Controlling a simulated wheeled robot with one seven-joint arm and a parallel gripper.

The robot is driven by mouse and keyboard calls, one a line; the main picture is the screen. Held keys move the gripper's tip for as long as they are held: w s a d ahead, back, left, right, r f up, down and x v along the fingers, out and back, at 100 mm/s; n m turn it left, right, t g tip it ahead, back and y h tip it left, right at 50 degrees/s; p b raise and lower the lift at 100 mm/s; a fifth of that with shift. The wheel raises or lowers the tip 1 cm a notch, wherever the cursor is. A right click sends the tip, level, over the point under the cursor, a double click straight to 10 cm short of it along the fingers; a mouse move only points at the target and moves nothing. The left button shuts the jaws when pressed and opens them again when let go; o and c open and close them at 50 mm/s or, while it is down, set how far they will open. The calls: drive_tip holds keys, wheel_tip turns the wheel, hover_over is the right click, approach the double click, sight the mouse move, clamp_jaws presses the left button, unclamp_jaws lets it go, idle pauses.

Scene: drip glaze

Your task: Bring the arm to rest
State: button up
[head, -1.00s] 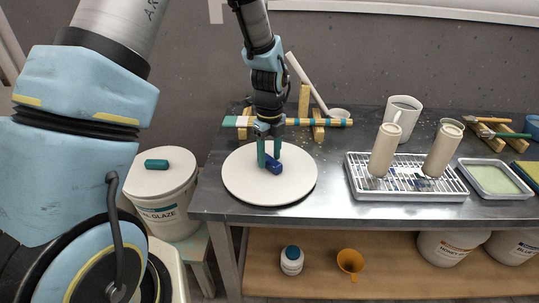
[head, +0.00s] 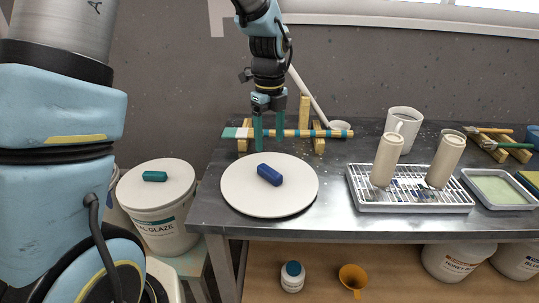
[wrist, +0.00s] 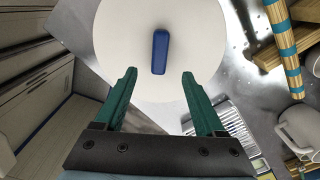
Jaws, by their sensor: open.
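My gripper (head: 268,138) is open and empty, with green fingers pointing down, above the back part of the white round disc (head: 240,193). A dark blue block (head: 270,175) lies on the disc, clear of the fingers. In the wrist view the two fingers (wrist: 158,78) are spread wide, and the blue block (wrist: 160,52) lies on the disc (wrist: 120,40) beyond their tips.
A lidded glaze bucket (head: 165,225) stands left of the table.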

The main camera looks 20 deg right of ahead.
drive_tip(key=s+a+n, duration=0.2)
drive_tip(key=a+n, duration=1.3)
drive_tip(key=s+a+n+t, duration=0.1)
drive_tip(key=s+a+n, duration=0.1)
drive_tip(key=a+n, duration=1.3)
drive_tip(key=shift+r+n+t, duration=0.3)
drive_tip(key=shift+n, duration=0.2)
